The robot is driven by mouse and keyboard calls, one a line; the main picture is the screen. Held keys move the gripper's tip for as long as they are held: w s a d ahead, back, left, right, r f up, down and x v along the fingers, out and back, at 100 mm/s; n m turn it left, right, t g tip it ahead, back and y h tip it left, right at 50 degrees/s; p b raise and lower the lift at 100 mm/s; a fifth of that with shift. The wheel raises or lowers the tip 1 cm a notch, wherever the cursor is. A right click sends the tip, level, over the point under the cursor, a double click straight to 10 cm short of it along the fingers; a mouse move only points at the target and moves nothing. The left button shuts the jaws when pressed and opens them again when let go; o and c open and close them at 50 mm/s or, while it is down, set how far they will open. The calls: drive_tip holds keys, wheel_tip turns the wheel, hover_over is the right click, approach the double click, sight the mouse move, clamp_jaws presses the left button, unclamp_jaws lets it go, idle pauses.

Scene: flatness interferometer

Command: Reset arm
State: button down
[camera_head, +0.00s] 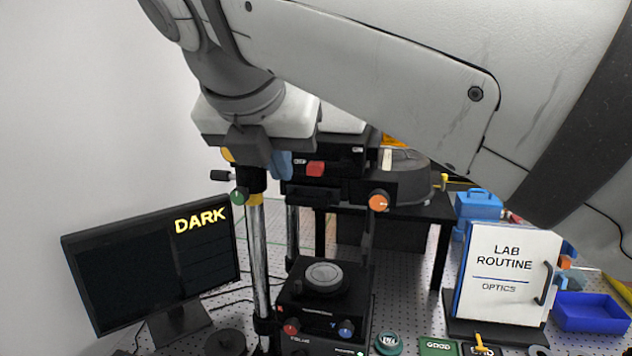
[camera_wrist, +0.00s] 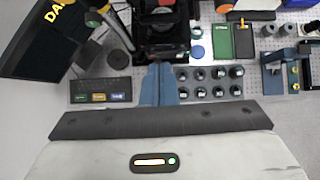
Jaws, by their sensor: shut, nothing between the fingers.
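My arm crosses the top of the head view, with its wrist hanging in front of the interferometer. My gripper (camera_wrist: 159,68) shows in the wrist view as blue fingers closed together with nothing between them. In the head view only a bit of blue at the gripper (camera_head: 284,165) shows beside the wrist. The fingers point toward the interferometer (camera_head: 322,305), a black instrument with metal columns, a round stage and coloured knobs. It also shows at the top of the wrist view (camera_wrist: 162,35). My arm hides part of its upper section.
A monitor (camera_head: 150,265) reading DARK stands left. A "LAB ROUTINE OPTICS" board (camera_head: 505,270), a blue bin (camera_head: 590,312) and a blue case (camera_head: 478,205) are right. In the wrist view, a rack (camera_wrist: 210,84) of several dark round pieces and a button panel (camera_wrist: 100,90) lie near the fingers.

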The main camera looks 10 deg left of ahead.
drive_tip(key=w+d+f+m+g+b, duration=0.2)
drive_tip(key=w+d+f+m+g, duration=0.1)
drive_tip(key=d+f+m, duration=1.3)
drive_tip(key=s+d+f+m, duration=0.2)
drive_tip(key=d+f+m, duration=0.1)
drive_tip(key=f+m, duration=0.3)
drive_tip(key=s+d+f+m+g+b, duration=0.1)
drive_tip(key=s+d+f+m, duration=0.2)
drive_tip(key=f+m, duration=0.4)
drive_tip(key=s+d+f+m+b, duration=0.1)
drive_tip(key=s+d+f+m, duration=0.1)
drive_tip(key=d+f+m, duration=0.2)
wheel_tip(320, 180, down, 4)
drive_tip(key=shift+s+r+m, duration=0.2)
drive_tip(key=shift+s+m, duration=0.1)
drive_tip(key=shift+m, duration=0.9)
drive_tip(key=c, duration=2.2)
unclamp_jaws()
